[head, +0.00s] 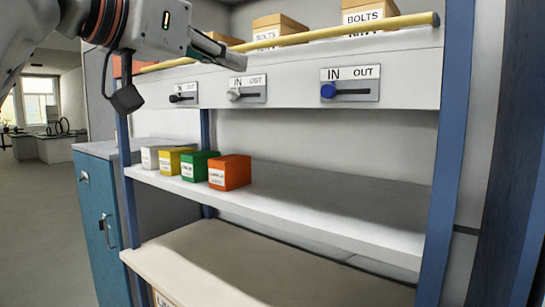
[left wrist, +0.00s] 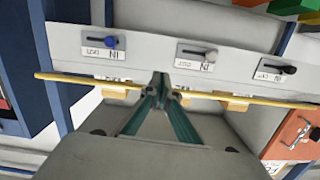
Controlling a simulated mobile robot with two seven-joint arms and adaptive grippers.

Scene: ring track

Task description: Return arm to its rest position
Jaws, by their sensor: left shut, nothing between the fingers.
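My left gripper (head: 238,60) comes in from the upper left of the head view, in front of the rack's upper panel. It is shut and holds nothing. In the left wrist view its fingertips (left wrist: 160,82) meet near the yellow rod, as seen from there; I cannot tell the gap. The panel carries a blue slider knob (head: 328,91), a pale grey knob (head: 234,95) and a black knob (head: 174,99). Each knob is at the IN end of its slot in the head view. My right gripper is not in view.
A yellow rod (head: 380,25) runs along the rack's top edge before BOLTS boxes (head: 368,13). White, yellow, green and orange boxes (head: 230,172) stand on the middle shelf (head: 330,205); its right part is empty. A blue cabinet (head: 100,210) stands left; open floor (head: 40,220) lies beyond it.

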